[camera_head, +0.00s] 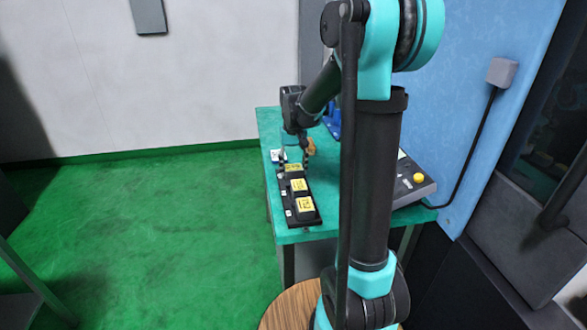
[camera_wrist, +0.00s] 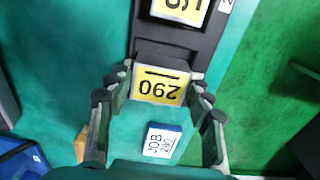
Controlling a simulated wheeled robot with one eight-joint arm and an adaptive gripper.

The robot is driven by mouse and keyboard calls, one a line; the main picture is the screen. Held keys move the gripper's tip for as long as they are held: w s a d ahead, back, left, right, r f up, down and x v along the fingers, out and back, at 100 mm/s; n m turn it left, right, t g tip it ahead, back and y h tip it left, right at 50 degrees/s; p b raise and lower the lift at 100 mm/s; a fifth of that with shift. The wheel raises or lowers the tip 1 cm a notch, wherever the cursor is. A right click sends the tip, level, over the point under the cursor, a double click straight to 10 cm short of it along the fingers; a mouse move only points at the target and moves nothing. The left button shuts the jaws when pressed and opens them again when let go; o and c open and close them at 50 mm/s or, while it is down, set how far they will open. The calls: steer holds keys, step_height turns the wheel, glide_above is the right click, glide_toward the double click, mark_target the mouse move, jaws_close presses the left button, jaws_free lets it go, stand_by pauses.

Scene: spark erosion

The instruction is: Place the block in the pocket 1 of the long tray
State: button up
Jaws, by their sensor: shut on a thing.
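A block with a yellow label reading 290 (camera_wrist: 159,87) is between my gripper's fingers (camera_wrist: 160,92), at the tray's end. In the head view this block (camera_head: 292,168) is at the far end of the tray, below my gripper (camera_head: 303,156). My gripper is shut on it. Whether the block rests fully on the pocket floor cannot be told. Pocket numbers are too small to read.
Two more yellow-labelled blocks (camera_head: 299,185) (camera_head: 305,204) sit in the tray. A white and blue JOB 290 tag (camera_wrist: 161,141) lies beyond the tray's end. A control box with a yellow button (camera_head: 419,178) stands at the right. A blue object (camera_wrist: 22,160) is nearby.

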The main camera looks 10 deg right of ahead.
mark_target(294, 168)
steer(key=shift+f, duration=0.2)
steer(key=shift+o, duration=0.2)
steer(key=shift+s+f, duration=0.2)
steer(key=o, duration=1.1)
steer(key=shift+f, duration=0.1)
steer(key=shift+o, duration=1.4)
steer(key=shift+w+f, duration=0.1)
steer(key=shift+w, duration=0.1)
steer(key=shift+r, duration=0.2)
step_height(294, 168, up, 13)
